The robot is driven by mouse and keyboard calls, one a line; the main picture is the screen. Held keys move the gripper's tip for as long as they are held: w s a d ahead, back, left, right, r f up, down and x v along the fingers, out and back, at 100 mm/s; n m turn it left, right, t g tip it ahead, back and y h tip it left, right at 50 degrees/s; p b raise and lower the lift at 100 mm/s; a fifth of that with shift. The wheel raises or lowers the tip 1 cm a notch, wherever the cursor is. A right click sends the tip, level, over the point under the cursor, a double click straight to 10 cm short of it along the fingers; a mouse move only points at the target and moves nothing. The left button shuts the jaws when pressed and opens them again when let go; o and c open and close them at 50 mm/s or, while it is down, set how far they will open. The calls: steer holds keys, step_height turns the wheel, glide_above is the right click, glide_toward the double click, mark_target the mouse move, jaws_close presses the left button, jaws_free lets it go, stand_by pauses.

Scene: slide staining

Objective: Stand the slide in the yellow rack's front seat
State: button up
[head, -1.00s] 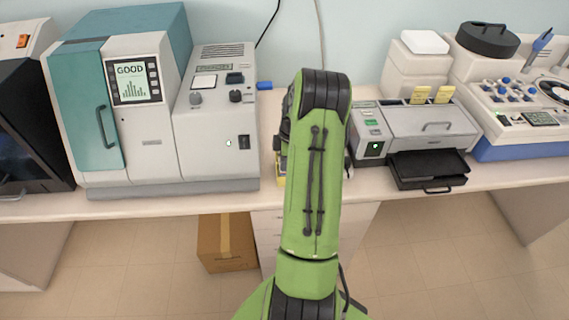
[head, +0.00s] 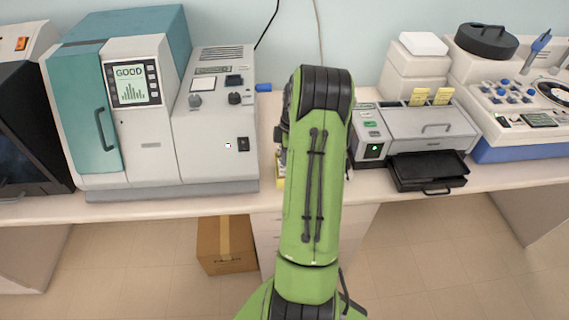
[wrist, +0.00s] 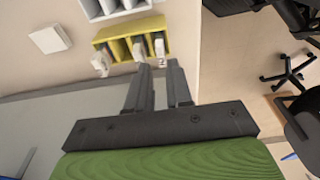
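The yellow rack (wrist: 167,46) shows at the top of the wrist view, with a row of dark slots. Pale tabs, seemingly slides, show at its left end (wrist: 100,63), in its middle (wrist: 138,50) and at its right end (wrist: 160,47). My gripper (wrist: 160,66) points at the rack's right end. Its two fingers stand apart with a visible gap, and the right-end slide shows just beyond and between the tips. I see no finger clearly touching it. In the head view my arm hides the gripper and most of the rack; only a yellow sliver (head: 280,170) shows.
A grey-white rack (wrist: 112,8) stands close behind the yellow one, and a white square (wrist: 50,39) lies to the left. The teal-and-white machine (head: 150,143) stands left of my arm, the grey printer-like device (head: 425,128) right. The bench edge runs close by.

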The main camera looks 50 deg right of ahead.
step_height(320, 180, up, 8)
steer(key=w+a+r+m+t+h, duration=0.1)
steer(key=a+r+m, duration=0.1)
steer(key=a+r, duration=0.6)
steer(key=w+a+r+m+h, duration=0.1)
steer(key=a+r, duration=0.3)
steer(key=a, duration=0.8)
steer(key=s+a+m+t+y, duration=0.1)
steer(key=s+a+m+t, duration=0.2)
steer(key=s+a, duration=1.1)
steer(key=shift+a+f+m+b, duration=0.4)
steer(key=shift+a+m, duration=0.25)
steer(key=shift+m, duration=0.45)
steer(key=shift+c, duration=0.4)
